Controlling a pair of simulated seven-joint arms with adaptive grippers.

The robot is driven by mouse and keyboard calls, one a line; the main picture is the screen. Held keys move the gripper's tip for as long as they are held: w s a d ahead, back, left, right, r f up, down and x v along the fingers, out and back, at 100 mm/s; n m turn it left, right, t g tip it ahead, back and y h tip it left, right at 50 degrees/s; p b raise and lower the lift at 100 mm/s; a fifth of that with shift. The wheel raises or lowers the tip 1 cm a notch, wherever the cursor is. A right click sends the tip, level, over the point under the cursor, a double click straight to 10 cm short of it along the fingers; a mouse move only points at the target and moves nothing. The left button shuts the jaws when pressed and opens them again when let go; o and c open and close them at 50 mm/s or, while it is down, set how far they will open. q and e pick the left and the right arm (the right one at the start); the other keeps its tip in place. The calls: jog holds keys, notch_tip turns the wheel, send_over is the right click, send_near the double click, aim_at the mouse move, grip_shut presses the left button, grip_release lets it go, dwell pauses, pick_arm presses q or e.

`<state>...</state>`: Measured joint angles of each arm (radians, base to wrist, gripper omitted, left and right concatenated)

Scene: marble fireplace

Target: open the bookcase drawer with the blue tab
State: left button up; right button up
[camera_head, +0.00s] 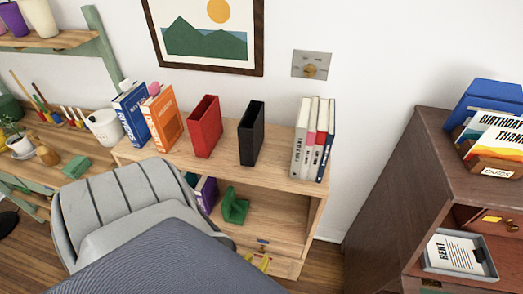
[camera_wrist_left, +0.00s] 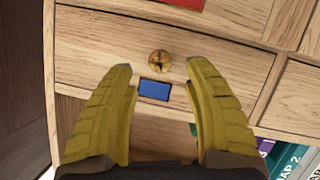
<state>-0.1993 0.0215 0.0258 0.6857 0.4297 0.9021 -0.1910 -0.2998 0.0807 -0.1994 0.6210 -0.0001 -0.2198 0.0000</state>
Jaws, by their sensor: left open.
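The wooden bookcase (camera_head: 275,155) stands against the wall in the head view. The blue tab (camera_head: 262,241) shows small on its lower front. In the left wrist view, the drawer front (camera_wrist_left: 95,55) fills the middle, with a round brass knob (camera_wrist_left: 159,61) and the blue tab (camera_wrist_left: 154,91) below it. The drawer looks shut. My left gripper (camera_wrist_left: 160,67) is open, its yellow fingers on either side of the knob and tab. I cannot tell whether they touch the drawer. In the head view only a bit of yellow finger (camera_head: 258,262) shows. My right gripper is not in view.
Books (camera_head: 314,140) and red (camera_head: 205,126) and black (camera_head: 251,133) upright holders stand on the bookcase. A dark brown cabinet (camera_head: 385,190) stands at the right, with a gap between.

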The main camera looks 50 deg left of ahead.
pick_arm(q)
jog(key=shift+x, duration=2.35)
jog(key=shift+c, duration=0.4)
grip_shut()
